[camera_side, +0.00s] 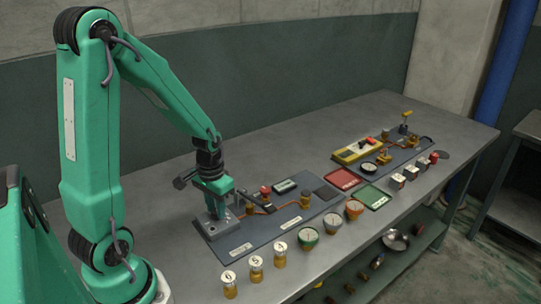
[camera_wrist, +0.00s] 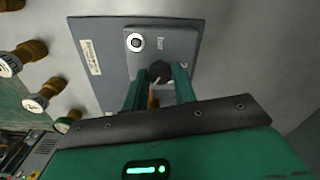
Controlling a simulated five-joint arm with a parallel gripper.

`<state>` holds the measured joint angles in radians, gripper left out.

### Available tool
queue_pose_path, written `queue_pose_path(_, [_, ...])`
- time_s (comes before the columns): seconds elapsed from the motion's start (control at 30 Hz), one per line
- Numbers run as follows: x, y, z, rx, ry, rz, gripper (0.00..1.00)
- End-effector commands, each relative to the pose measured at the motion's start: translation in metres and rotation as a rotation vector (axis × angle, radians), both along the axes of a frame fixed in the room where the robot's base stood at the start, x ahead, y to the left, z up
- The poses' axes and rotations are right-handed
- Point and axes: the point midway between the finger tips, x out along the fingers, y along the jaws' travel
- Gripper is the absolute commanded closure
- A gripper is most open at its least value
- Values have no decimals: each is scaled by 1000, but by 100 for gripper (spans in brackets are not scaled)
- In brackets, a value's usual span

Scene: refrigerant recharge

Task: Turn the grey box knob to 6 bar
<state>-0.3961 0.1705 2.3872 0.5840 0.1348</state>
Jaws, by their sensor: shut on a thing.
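The grey box (camera_wrist: 182,46) stands at the end of the blue-grey panel; in the side view (camera_side: 208,228) it is at the panel's left end. In the wrist view its face bears a "bar" label and a round white dial or window with a dark centre (camera_wrist: 135,42). The dark knob (camera_wrist: 159,71) with a light pointer mark sits between my two green fingers. My gripper (camera_wrist: 157,88) is shut on the knob, pointing down from above; in the side view (camera_side: 215,214) it hides the knob. I cannot read the setting.
The panel (camera_side: 240,242) carries copper pipe, a red-topped valve (camera_side: 265,190) and brass fittings close to my gripper's right. Several numbered brass cylinders (camera_side: 255,268) and cups (camera_side: 308,239) stand along the bench front. Red (camera_side: 346,178) and green trays lie farther right. The back of the bench (camera_side: 290,150) is clear.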

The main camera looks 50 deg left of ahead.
Motion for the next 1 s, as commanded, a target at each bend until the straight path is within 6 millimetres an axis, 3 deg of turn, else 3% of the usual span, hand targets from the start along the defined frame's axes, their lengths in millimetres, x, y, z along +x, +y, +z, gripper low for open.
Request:
queue_pose_path(0.3, [0, 0, 1, 0, 0, 1, 96])
queue_pose_path(0.33, [0, 0, 1, 0, 0, 1, 67])
queue_pose_path(0.4, [0, 0, 1, 0, 0, 1, 54])
queue_pose_path(0.43, [0, 0, 0, 0, 0, 1, 52])
queue_pose_path(1.0, [1, 0, 11, 1, -3, 1, 52])
